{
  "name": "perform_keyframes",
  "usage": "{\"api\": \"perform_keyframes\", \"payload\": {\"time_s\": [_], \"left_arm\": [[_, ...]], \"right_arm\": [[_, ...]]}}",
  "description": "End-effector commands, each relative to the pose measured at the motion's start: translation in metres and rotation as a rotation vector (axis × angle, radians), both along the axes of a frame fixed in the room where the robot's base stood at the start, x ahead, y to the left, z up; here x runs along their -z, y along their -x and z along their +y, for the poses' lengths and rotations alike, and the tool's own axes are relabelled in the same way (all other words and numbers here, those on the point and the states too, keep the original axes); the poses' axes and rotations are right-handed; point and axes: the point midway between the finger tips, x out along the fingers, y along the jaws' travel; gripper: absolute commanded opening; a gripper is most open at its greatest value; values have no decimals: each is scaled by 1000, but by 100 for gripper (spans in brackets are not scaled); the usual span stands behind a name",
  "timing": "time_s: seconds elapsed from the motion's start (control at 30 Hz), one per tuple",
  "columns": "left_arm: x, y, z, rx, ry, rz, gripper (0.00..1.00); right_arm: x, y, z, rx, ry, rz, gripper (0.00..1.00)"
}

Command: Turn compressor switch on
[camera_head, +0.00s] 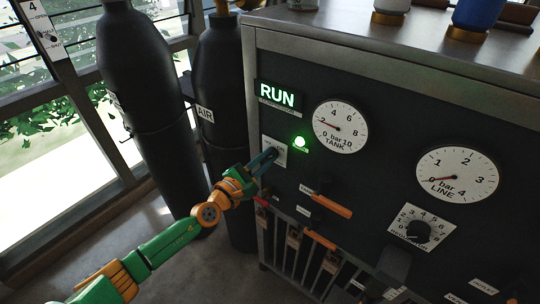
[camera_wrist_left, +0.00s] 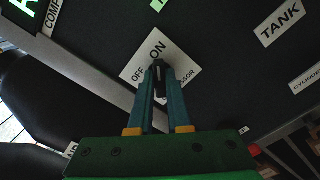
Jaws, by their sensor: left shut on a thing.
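The compressor switch sits on a white plate (camera_head: 273,150) on the dark panel, below the lit RUN sign (camera_head: 277,97). In the left wrist view the plate (camera_wrist_left: 135,68) reads OFF and ON, and the small dark switch knob (camera_wrist_left: 158,68) stands between my fingertips, its upper end toward ON. My left gripper (camera_head: 268,158) is shut on this knob; its fingers also show in the wrist view (camera_wrist_left: 158,82). The fingers hide part of the plate and knob. A green lamp (camera_head: 299,142) beside the plate glows. My right gripper is in neither view.
The TANK gauge (camera_head: 340,127) and LINE gauge (camera_head: 457,174) are to the right, above a regulator knob (camera_head: 418,231). Orange levers (camera_head: 331,206) stick out below the switch. Dark gas cylinders (camera_head: 140,90) stand left of the panel, close to my arm.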

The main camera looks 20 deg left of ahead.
Motion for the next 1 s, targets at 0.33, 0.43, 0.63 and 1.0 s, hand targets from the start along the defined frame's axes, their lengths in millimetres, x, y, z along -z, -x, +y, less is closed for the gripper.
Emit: {"api": "perform_keyframes", "payload": {"time_s": [0.33, 0.43, 0.63, 1.0], "left_arm": [[0, 0, 0, 0, 8, 4, 51], [0, 0, 0, 0, 8, 4, 51], [0, 26, 9, 1, 7, 8, 51], [1, 66, 24, 1, 10, 6, 51]], "right_arm": [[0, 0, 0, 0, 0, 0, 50], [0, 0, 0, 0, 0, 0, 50], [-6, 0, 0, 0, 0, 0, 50], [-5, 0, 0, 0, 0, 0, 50]]}}
